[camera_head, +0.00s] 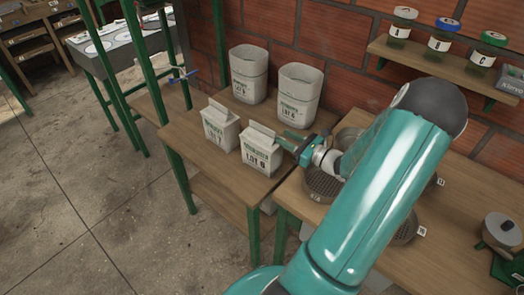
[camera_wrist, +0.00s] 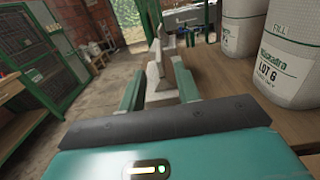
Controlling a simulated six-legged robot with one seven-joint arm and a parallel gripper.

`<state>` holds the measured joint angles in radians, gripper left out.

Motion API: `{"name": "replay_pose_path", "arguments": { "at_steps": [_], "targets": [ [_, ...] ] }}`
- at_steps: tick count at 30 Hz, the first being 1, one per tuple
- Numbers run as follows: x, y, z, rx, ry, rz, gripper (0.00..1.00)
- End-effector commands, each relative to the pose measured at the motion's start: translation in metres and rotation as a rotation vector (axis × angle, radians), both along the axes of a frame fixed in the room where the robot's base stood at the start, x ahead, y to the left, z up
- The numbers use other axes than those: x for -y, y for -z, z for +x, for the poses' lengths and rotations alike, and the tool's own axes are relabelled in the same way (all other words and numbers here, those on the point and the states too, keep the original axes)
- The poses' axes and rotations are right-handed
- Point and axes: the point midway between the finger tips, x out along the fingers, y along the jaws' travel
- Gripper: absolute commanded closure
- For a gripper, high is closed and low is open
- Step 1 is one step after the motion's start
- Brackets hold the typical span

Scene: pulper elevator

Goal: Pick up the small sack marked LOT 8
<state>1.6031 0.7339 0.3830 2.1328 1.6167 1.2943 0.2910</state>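Two small white sacks with folded tops stand at the front of the wooden table. The nearer one (camera_head: 262,152) has a small label that looks like LOT 8, though the digit is hard to read. The other small sack (camera_head: 220,127) stands to its left with a different, unclear digit. My gripper (camera_head: 290,142) is at the right side of the nearer sack, near its top. In the wrist view my gripper (camera_wrist: 160,82) is open, its fingers apart, with the pale sack (camera_wrist: 157,75) ahead between them. I cannot tell whether they touch it.
Two larger white containers, one on the left (camera_head: 248,75) and one on the right (camera_head: 298,95), stand behind the small sacks. The right one shows close in the wrist view, marked LOT 6 (camera_wrist: 285,50). Jars (camera_head: 440,38) sit on a wall shelf. A green post rises at the left.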

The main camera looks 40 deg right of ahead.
Motion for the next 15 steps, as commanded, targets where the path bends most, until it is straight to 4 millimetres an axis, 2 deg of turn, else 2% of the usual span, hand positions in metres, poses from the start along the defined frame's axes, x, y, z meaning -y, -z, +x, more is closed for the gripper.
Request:
{"name": "replay_pose_path", "arguments": {
  "at_steps": [3, 11, 15],
  "targets": [
    [-0.003, 0.0, 0.022, 0.0, -0.003, 0.0, 0.67],
    [-0.006, 0.001, 0.042, -0.001, -0.002, -0.001, 0.67],
    [-0.01, 0.001, 0.06, 0.0, -0.004, -0.001, 0.67]
  ]
}}
